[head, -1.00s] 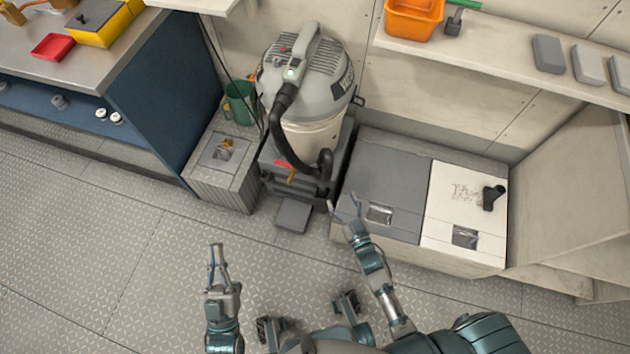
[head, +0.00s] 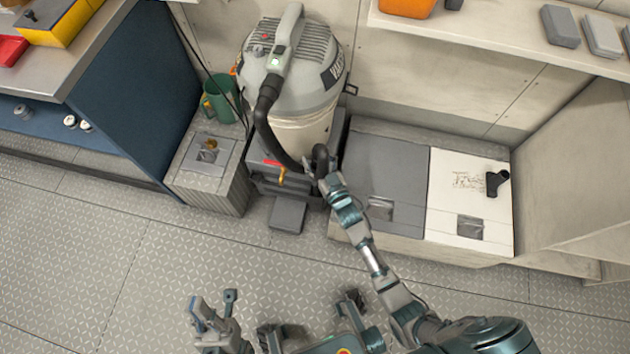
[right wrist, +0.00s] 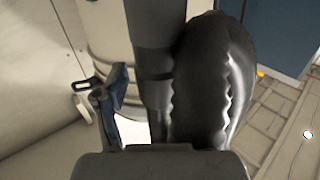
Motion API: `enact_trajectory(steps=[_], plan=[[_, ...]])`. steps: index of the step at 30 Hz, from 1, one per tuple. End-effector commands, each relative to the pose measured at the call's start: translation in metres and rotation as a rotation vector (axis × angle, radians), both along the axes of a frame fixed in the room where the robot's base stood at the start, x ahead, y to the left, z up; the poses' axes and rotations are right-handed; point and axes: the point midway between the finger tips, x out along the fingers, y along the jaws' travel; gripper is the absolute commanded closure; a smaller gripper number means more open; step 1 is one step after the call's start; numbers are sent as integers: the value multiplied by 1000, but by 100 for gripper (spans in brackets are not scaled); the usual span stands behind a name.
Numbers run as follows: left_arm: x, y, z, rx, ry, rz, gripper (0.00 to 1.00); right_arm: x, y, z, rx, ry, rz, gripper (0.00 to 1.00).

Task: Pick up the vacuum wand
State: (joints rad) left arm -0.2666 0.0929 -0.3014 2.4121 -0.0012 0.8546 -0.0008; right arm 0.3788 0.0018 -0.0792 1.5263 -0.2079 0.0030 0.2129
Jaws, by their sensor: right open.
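The vacuum wand (head: 321,158) is a black tube joined to a ribbed hose, beside the vacuum's base in the head view. In the right wrist view the dark straight tube (right wrist: 153,60) stands upright close in front of the camera, next to the thick ribbed hose (right wrist: 212,85). My right gripper (head: 328,178) is open at the wand's lower end. One blue-grey finger shows left of the tube in the wrist view; the other finger is hidden, and I cannot tell whether they touch it. My left gripper (head: 214,299) is open and empty above the floor.
The grey vacuum (head: 292,75) stands on a dark base against the wall. A ridged box (head: 208,176) with a green mug (head: 222,103) is to its left. A grey and white locker top (head: 385,165) with a black nozzle (head: 496,181) is to its right. The front floor is clear.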

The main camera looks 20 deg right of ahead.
Motion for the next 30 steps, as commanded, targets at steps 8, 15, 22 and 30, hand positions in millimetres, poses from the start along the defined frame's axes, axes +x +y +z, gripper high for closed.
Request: enact_trajectory(steps=[8,15,22,30], plan=[[3,0,0,1,2,0,100,3,0,2,0,-2,0,35],[3,0,-1,1,3,0,100,3,0,2,0,-2,0,95],[3,0,0,1,3,0,100,3,0,3,0,-5,0,95],[-2,1,12,-3,-19,0,100,4,0,23,0,-11,0,95]])
